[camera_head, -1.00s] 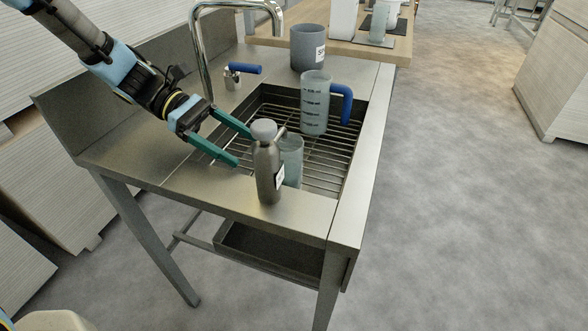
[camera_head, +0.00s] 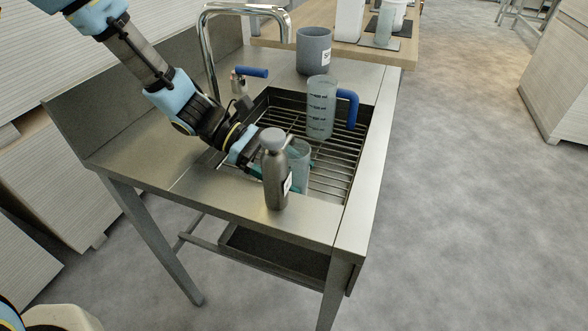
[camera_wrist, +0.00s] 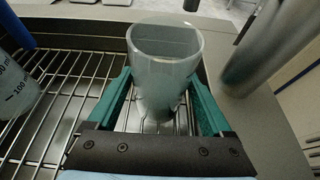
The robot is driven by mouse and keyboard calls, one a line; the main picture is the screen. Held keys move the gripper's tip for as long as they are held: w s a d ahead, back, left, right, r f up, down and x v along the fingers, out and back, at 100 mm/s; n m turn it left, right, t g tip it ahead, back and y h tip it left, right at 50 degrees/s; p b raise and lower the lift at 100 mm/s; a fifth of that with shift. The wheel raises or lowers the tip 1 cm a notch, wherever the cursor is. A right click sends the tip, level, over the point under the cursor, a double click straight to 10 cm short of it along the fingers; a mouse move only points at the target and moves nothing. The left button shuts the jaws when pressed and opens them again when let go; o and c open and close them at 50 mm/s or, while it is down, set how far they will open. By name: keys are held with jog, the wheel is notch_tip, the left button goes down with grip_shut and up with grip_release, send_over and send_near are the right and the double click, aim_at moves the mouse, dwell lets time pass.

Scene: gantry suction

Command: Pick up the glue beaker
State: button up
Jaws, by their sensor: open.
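A small translucent grey-blue beaker (camera_head: 300,162), which I take to be the glue beaker, stands upright on the wire rack in the sink. A grey bottle partly hides it in the head view. In the wrist view the beaker (camera_wrist: 165,65) stands between the two green fingers of my gripper (camera_wrist: 163,100), one on each side. The gripper is open around it; I cannot tell whether either finger touches. In the head view my gripper (camera_head: 270,174) is mostly hidden behind the bottle and beside the beaker.
The grey bottle (camera_head: 276,180) stands very close on the sink's front rim; it also shows in the wrist view (camera_wrist: 272,40). A measuring jug (camera_head: 320,108) with a blue handle stands behind on the rack. The faucet (camera_head: 206,60) and a grey pot (camera_head: 313,52) are farther back.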

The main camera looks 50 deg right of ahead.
jog(key=shift+s, duration=0.15)
grip_shut()
dwell(0.6)
